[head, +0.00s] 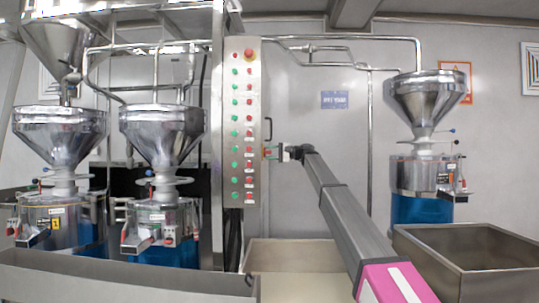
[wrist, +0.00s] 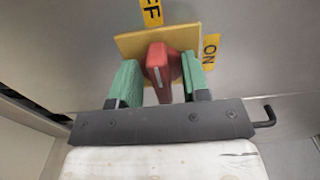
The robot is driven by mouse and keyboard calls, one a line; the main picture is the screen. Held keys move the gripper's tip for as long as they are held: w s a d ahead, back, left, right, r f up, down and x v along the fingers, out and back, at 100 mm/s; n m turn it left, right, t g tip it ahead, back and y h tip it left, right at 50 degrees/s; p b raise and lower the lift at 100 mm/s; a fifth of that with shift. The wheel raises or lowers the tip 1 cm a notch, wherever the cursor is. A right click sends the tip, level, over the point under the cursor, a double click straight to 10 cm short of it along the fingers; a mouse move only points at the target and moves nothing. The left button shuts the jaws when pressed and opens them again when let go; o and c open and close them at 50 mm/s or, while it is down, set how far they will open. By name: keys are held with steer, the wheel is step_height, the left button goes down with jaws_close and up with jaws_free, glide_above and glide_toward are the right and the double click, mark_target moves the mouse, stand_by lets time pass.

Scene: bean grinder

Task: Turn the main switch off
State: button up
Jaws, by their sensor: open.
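The main switch is a red knob (wrist: 158,62) with a pale mark, set on a square yellow plate (wrist: 128,43). A yellow label ending in "F" (wrist: 151,12) is above the plate and is cut off by the frame's top. A yellow "ON" label (wrist: 211,48) is to its right. My gripper (wrist: 160,84) is open, its two green fingers on either side of the red knob; I cannot tell whether they touch it. In the head view my gripper (head: 275,152) is at the right side of the steel control cabinet, and the knob is too small to make out.
The control cabinet's front (head: 242,120) carries green and red buttons. A dark handle (head: 268,130) is on its side, close to my gripper. An open metal bin (head: 465,235) is at right, below a hopper grinder (head: 424,105). More grinders (head: 163,135) stand at left.

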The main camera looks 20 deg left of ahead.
steer(key=v, duration=1)
steer(key=shift+d, duration=0.2)
steer(key=shift+s, duration=0.1)
